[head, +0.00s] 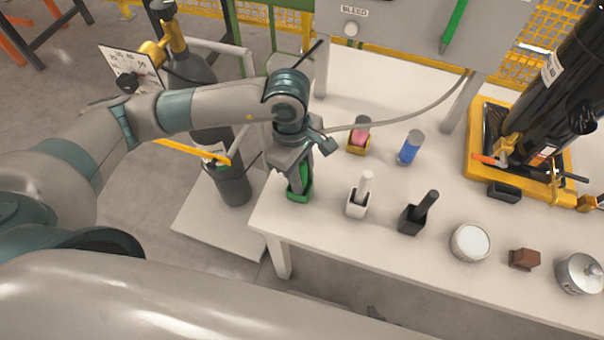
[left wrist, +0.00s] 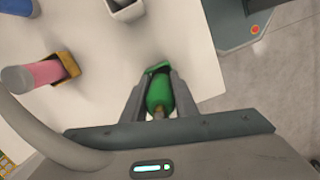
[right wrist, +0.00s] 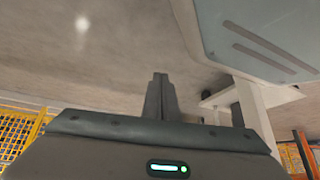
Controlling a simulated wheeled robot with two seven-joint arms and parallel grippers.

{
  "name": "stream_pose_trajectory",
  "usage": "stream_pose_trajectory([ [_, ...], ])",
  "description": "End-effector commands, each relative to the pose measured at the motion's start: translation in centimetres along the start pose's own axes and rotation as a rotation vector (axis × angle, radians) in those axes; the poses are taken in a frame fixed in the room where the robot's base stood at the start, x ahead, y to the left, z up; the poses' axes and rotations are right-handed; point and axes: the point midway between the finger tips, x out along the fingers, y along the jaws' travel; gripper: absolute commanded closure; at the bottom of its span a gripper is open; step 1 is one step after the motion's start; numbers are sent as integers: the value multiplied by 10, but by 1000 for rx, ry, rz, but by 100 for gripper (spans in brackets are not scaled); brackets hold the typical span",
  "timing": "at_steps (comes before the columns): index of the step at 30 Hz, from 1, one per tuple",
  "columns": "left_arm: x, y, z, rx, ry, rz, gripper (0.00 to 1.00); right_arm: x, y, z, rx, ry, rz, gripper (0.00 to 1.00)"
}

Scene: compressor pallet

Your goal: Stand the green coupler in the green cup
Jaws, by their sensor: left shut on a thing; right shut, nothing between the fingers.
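The green coupler (left wrist: 160,92) is between the fingers of my left gripper (left wrist: 158,105), which is shut on it. In the head view the coupler (head: 305,172) stands roughly upright under my left gripper (head: 296,170). The green cup (head: 299,194) is at the table's near left corner, directly below the gripper. The coupler's lower end appears to be at or in the cup, but the gripper hides part of it. A green cup edge (left wrist: 158,67) shows beyond the coupler in the left wrist view. My right gripper (right wrist: 160,80) is shut and empty, away from the table top.
A white cup with a white piece (head: 357,206), a black cup with a black piece (head: 413,219) and a yellow cup with a pink piece (head: 358,145) stand nearby. A blue cylinder (head: 409,148) stands behind. A gas cylinder (head: 232,180) is left of the table (head: 330,225).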

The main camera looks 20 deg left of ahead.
Motion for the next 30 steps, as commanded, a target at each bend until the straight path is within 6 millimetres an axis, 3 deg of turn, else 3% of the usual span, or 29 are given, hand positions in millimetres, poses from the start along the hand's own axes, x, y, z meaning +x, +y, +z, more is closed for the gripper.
stream_pose_trajectory([
  [4, 3, 0, 0, 0, 0, 1, 100, 3, 0, 2, 0, 0, 0, 100],
  [5, 2, 0, 0, 0, 0, 1, 72, 3, 0, 2, 0, 0, 0, 100],
  [7, 2, 0, 0, 0, 0, 1, 55, 2, 0, 1, 0, 0, 0, 100],
  [8, 2, 0, 0, 0, 0, 1, 52, 2, 0, 1, 0, 0, 0, 100],
  [22, 2, 0, 0, 0, 0, 0, 52, 2, 0, -6, 0, 12, 0, 100],
  [30, 2, 0, 0, 0, 0, 0, 52, -2, -4, -39, 4, 70, -4, 100],
])
